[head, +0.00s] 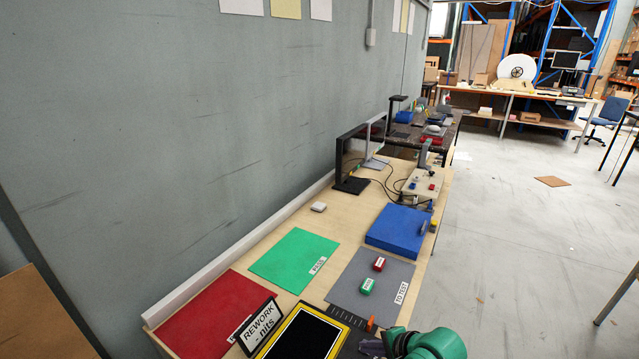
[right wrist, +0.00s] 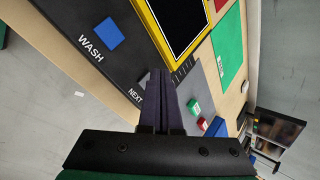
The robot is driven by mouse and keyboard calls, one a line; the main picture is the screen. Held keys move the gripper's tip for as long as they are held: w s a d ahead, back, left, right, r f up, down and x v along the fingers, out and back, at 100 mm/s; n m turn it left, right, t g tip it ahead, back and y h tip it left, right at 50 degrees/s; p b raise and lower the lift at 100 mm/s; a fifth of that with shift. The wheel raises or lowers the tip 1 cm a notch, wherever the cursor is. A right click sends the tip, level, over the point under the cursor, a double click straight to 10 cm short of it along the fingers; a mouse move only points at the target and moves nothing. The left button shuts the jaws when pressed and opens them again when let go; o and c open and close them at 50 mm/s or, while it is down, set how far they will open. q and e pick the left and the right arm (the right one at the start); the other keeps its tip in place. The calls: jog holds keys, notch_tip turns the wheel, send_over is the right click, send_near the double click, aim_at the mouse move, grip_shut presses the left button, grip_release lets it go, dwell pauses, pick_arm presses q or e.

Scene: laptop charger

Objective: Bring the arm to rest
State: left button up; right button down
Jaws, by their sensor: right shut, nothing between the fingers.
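My right gripper (head: 372,347) shows at the bottom edge of the head view, with its green arm behind it. Its dark fingers are together and empty in the right wrist view (right wrist: 160,76). They are over the dark panel (right wrist: 75,22) that carries the words WASH and NEXT, near the yellow-framed black screen (head: 304,336). I cannot tell whether the fingertips touch the panel. My left gripper is not in view.
A grey mat (head: 345,286) holds a red block (head: 379,263) and a green block (head: 367,286). A green mat (head: 292,255), a red mat (head: 205,318) and a blue box (head: 398,230) lie around it.

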jog(key=s+d+r+n+g+h, duration=0.1)
jog(key=s+d+n+h, duration=0.3)
jog(key=s+n, duration=0.45)
jog(key=s+d+r+n+g+h, duration=0.1)
jog(key=s+d+n+g, duration=0.1)
jog(key=s+d+n, duration=0.65)
jog(key=s+a+f+m+g, duration=0.1)
jog(key=s+f, duration=0.1)
jog(key=f, duration=0.9)
jog(key=s+a+f, duration=0.1)
jog(key=s+f, duration=0.1)
jog(key=f, duration=1)
jog(key=s+d+f+g, duration=0.1)
jog(key=s+d+f, duration=0.1)
jog(key=s+f, duration=1.3)
jog(key=shift+s+d+h, duration=0.25)
jog(key=shift+s+h, duration=0.05)
jog(key=shift+s, duration=0.7)
dwell(1.5)
